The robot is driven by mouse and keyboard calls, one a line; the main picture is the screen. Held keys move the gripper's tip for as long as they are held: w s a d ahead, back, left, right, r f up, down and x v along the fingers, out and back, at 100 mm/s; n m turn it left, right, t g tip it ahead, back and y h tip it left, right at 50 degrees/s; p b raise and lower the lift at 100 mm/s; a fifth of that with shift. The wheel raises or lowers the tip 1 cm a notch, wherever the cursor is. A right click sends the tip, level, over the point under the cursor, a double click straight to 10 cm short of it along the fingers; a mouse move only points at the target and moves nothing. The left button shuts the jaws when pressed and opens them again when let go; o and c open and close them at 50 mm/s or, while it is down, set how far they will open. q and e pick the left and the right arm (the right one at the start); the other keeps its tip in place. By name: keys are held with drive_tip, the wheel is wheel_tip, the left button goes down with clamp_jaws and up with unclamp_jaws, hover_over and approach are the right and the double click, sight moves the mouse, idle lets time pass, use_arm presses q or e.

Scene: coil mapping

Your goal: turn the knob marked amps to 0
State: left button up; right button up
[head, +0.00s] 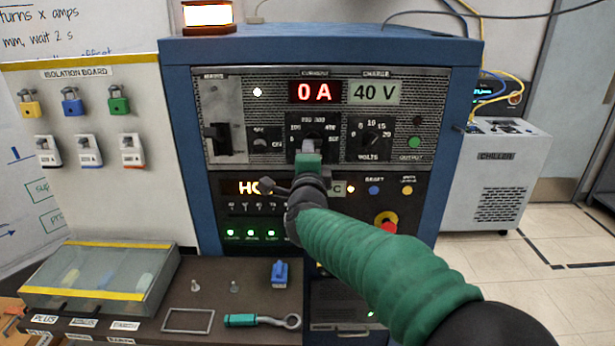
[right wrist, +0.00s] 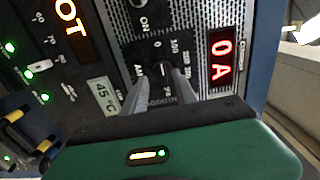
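The amps knob (right wrist: 165,70) is a dark knob on a black dial plate on the power supply front. In the head view its dial (head: 313,128) is mostly hidden behind my right gripper (head: 308,160). In the right wrist view the two grey fingers of my right gripper (right wrist: 163,85) stand apart, one on each side of the knob. I cannot tell whether they touch it. The red current display (head: 315,92) reads 0 A, and it also shows in the right wrist view (right wrist: 222,60). My left gripper is not in view.
A lit HOT sign (head: 262,188) and a red emergency button (head: 386,222) are below. A bench (head: 240,265) with small tools stands in front at left. A chiller (head: 497,180) stands right.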

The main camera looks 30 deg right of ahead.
drive_tip(key=v, duration=1.1)
drive_tip(key=shift+s, duration=0.25)
drive_tip(key=a+f+n+g+y+p, duration=0.3)
drive_tip(key=a+f+n+y+p, duration=0.5)
drive_tip(key=f+n, duration=0.35)
drive_tip(key=s+a+f+n+g+y+p, duration=0.1)
drive_tip(key=s+a+f+n+g+p, duration=0.2)
drive_tip(key=s+f+n+g, duration=0.6)
drive_tip(key=s+f+n, duration=0.3)
drive_tip(key=s+f, duration=0.3)
drive_tip(key=s, duration=0.3)
drive_tip(key=shift+s+a+f+n+g+y, duration=0.2)
drive_tip(key=shift+s+f+n+g+y, duration=0.1)
drive_tip(key=shift+s+f+n, duration=0.05)
